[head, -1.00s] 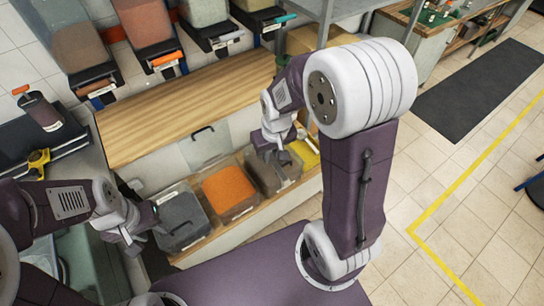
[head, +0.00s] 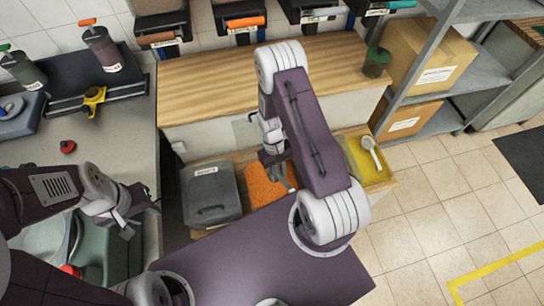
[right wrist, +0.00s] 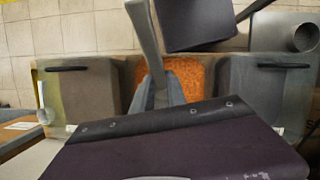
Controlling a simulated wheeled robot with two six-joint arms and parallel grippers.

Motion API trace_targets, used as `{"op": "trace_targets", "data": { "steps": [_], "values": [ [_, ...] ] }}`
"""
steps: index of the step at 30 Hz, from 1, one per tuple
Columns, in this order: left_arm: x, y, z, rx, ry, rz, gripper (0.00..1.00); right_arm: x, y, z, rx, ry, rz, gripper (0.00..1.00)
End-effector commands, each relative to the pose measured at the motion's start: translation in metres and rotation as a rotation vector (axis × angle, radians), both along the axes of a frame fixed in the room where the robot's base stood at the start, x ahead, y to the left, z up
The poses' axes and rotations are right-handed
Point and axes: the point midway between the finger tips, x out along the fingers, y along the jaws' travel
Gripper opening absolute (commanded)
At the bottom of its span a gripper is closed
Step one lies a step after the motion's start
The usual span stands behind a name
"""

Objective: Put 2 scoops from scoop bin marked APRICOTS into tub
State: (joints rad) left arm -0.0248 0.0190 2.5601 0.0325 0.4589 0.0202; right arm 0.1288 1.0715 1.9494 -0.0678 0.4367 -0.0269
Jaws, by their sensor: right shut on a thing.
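In the head view an open bin of orange pieces (head: 258,188) stands in the low row of bins; I cannot read its label. My right gripper (head: 282,172) is over it. In the right wrist view the gripper (right wrist: 157,97) is shut on a grey shaft, which looks like a scoop handle (right wrist: 145,38); the orange pieces (right wrist: 183,72) show behind it. The scoop's bowl cannot be made out. My left gripper (head: 138,207) hangs at the left by the grey counter, its jaws unclear. A grey-green container (head: 92,245), perhaps the tub, is partly hidden below it.
A grey lidded bin (head: 207,190) stands left of the orange one. A yellow-filled bin (head: 356,165) with a white scoop (head: 372,150) stands at right. A wooden counter (head: 205,88) lies behind. Floor at right is clear.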

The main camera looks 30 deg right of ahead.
Motion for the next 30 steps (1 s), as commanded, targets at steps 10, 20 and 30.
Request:
{"op": "trace_targets", "data": {
  "steps": [10,20,30],
  "values": [
    [0.0,0.0,-0.007,0.0,0.0,0.0,0.36,0.002,0.0,-0.006,0.001,0.026,0.0,0.0],
    [0.0,0.0,-0.033,0.0,0.0,0.0,0.36,0.002,0.0,-0.036,0.001,0.025,0.0,0.0],
    [0.0,0.0,-0.058,0.0,0.0,0.0,0.36,0.003,0.0,-0.065,0.001,0.024,0.0,0.0]
  ]
}}
